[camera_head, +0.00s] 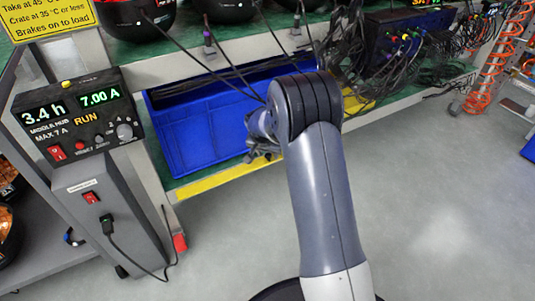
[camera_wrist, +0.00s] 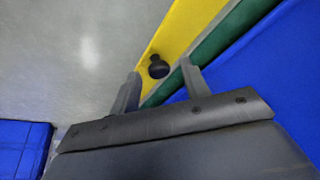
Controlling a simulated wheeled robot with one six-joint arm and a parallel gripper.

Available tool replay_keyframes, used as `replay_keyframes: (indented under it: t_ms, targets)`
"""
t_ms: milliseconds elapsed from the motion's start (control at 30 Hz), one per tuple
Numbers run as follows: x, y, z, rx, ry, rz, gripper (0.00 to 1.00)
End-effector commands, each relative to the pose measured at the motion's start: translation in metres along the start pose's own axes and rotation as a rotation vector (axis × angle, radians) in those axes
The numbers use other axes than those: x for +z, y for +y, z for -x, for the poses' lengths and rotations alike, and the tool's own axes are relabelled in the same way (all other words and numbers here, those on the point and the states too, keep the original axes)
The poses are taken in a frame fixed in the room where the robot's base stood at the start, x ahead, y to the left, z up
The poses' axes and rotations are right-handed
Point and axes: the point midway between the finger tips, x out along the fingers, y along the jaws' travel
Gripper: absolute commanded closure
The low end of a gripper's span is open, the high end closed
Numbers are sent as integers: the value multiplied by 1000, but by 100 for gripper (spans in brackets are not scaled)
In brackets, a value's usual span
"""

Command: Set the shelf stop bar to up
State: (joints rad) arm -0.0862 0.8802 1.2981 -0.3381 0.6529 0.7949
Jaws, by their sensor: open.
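The yellow stop bar (camera_head: 213,180) runs along the front edge of the lower shelf, below the blue crate, and part of it is hidden behind my arm. In the wrist view the yellow bar (camera_wrist: 190,25) runs diagonally and carries a round black knob (camera_wrist: 158,68). My gripper (camera_wrist: 160,67) is open, with one finger on each side of the knob in the picture. I cannot tell how far the knob lies beyond the fingertips. In the head view my gripper (camera_head: 262,153) is small and mostly hidden by my own arm, close to the bar.
A blue crate (camera_head: 195,125) sits on the green shelf (camera_wrist: 225,45) behind the bar. A grey control box (camera_head: 82,115) with a lit display stands at left. Black cables hang from the upper shelf. Grey floor (camera_head: 440,200) is open at right. Another blue box (camera_wrist: 22,145) shows in the wrist view.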

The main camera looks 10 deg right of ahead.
Motion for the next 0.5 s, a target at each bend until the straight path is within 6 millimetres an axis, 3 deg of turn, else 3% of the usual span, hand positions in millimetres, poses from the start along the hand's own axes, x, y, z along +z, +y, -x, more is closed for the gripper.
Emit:
replay_keyframes:
  t_ms: [167, 500]
  targets:
    - [0, 0, 0, 0, 0, 0, 58]
    - [0, 0, 1, 0, 0, 0, 85]
